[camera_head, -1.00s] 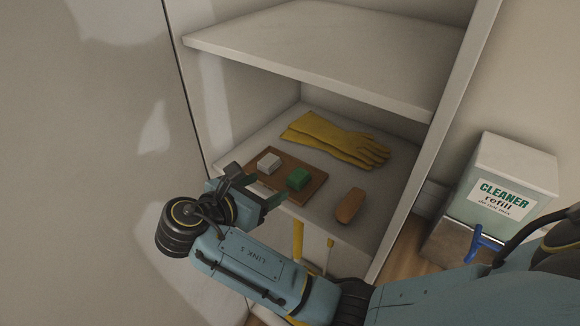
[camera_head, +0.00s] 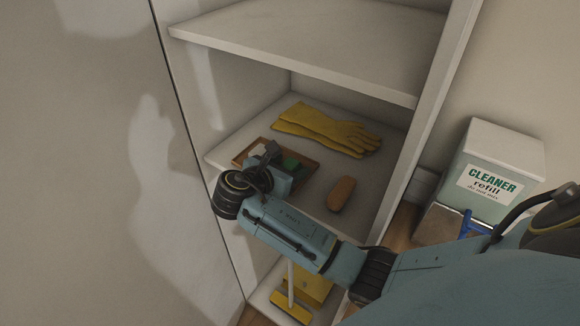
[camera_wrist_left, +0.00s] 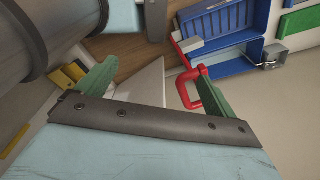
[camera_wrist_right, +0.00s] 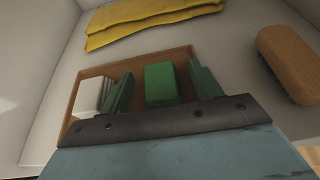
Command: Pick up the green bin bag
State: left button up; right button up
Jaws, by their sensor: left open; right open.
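The green bin bag (camera_head: 291,164) is a small green block-like roll on a brown tray (camera_head: 310,172) on the middle shelf. In the right wrist view the bag (camera_wrist_right: 161,84) lies ahead, in the gap between the fingers of my right gripper (camera_wrist_right: 160,70). The right gripper is open with nothing held; I cannot tell whether its fingers touch the bag. In the head view my right gripper (camera_head: 275,160) is over the tray and partly covers it. My left gripper (camera_wrist_left: 145,75) is open, away from the shelf, one finger near a red handle (camera_wrist_left: 187,90).
A whitish block (camera_wrist_right: 92,95) lies on the tray beside the left-hand finger. Yellow gloves (camera_head: 325,130) lie behind the tray, and a brown brush (camera_head: 341,194) lies to its right. The upper shelf (camera_head: 300,50) overhangs. A cleaner refill box (camera_head: 490,180) stands at right.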

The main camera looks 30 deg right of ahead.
jog(key=c, duration=1)
jog(key=shift+r, duration=0.1)
jog(key=shift+c, duration=0.2)
